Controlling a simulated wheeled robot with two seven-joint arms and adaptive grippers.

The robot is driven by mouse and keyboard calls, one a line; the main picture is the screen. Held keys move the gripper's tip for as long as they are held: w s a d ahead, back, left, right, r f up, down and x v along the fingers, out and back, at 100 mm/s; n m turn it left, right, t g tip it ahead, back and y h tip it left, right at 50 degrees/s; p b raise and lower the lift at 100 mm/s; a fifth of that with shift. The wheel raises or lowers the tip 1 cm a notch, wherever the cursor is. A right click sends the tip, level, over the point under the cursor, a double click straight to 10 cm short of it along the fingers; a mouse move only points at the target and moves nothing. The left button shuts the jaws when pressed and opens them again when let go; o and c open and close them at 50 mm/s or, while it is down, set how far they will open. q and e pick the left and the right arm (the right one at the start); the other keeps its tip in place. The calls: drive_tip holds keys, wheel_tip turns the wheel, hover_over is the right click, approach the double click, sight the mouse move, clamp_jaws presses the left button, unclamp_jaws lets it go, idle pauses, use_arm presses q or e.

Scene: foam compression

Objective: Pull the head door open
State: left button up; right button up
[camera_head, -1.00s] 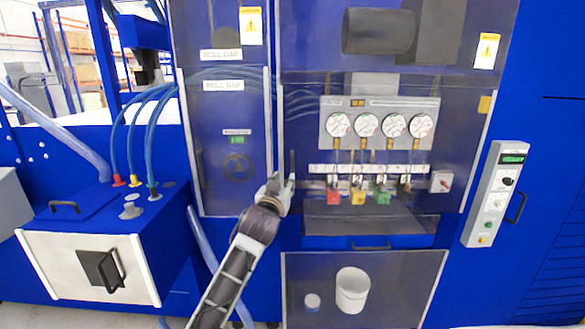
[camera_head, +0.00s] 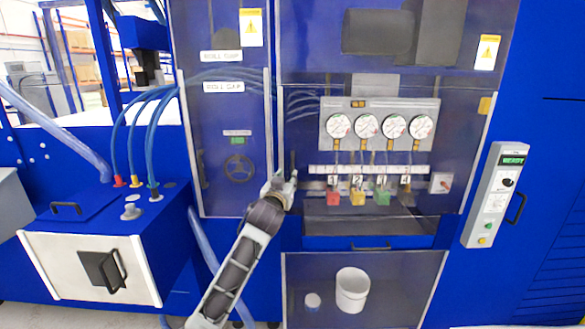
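The head door (camera_head: 460,120) is the large clear panel on the right half of the blue machine. It looks closed, and gauges and coloured valves show behind it. A thin dark upright handle (camera_head: 293,160) stands by its left edge. My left gripper (camera_head: 286,178) reaches up from the bottom to the lower end of this handle. Its fingers overlap the handle in the picture. I cannot tell whether they touch it, or whether they are open or shut. My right gripper is not in view.
A narrower clear door (camera_head: 220,130) is left of the head door. A lower clear panel (camera_head: 400,285) shows a white bucket (camera_head: 352,290). A grey control box (camera_head: 495,195) is at right. A blue box with a white front (camera_head: 60,265) juts out at lower left.

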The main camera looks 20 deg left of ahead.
sight(292, 168)
use_arm(q)
drive_tip(key=shift+w+a+p, duration=0.15)
drive_tip(key=shift+w+p, duration=0.35)
drive_tip(key=shift+w, duration=1.65)
drive_tip(key=shift+w+a+p, duration=0.2)
drive_tip(key=shift+w+p, duration=0.2)
drive_tip(key=shift+w, duration=2.45)
drive_tip(key=c, duration=0.7)
clamp_jaws()
